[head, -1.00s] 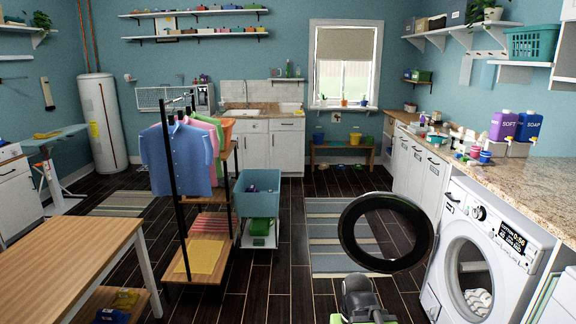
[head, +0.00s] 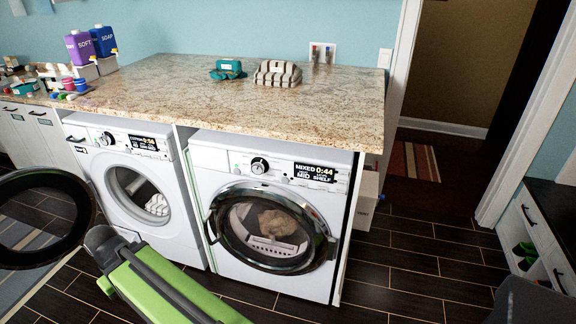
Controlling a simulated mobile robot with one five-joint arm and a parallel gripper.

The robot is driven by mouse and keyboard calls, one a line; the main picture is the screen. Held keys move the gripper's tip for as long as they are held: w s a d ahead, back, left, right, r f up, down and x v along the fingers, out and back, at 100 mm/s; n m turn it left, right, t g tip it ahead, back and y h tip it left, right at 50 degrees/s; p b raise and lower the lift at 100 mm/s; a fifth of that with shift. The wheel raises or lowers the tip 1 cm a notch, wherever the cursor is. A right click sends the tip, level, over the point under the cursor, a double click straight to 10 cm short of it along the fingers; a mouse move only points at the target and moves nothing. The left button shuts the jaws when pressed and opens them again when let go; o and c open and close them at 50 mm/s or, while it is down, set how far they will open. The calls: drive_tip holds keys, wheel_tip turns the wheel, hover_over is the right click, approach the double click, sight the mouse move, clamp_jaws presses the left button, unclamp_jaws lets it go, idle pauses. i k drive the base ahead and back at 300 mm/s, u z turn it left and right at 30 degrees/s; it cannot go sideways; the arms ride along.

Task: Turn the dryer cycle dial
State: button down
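The dryer (head: 272,215) is the white front-loader at the centre of the head view, under the granite counter. Its round door is shut, with a brown item visible through the glass. Its cycle dial (head: 259,165) is a dark knob with a silver ring, left of a lit display (head: 316,173) that reads "MIXED 0:44". My green and grey arm reaches up from the bottom edge, in front of and left of the dryer. My gripper cannot be made out clearly, and no fingertips show. The dial is unobstructed.
The washer (head: 134,185) stands left of the dryer with its round door (head: 45,217) swung open toward me. The granite counter (head: 170,90) overhangs both machines and holds a striped item (head: 277,74) and a teal item (head: 228,69). Dark floor (head: 400,265) is free at right, beside a doorway.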

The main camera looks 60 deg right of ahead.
sight(259, 166)
drive_tip(key=u, duration=0.8)
drive_tip(key=k, duration=0.35)
drive_tip(key=z, duration=0.2)
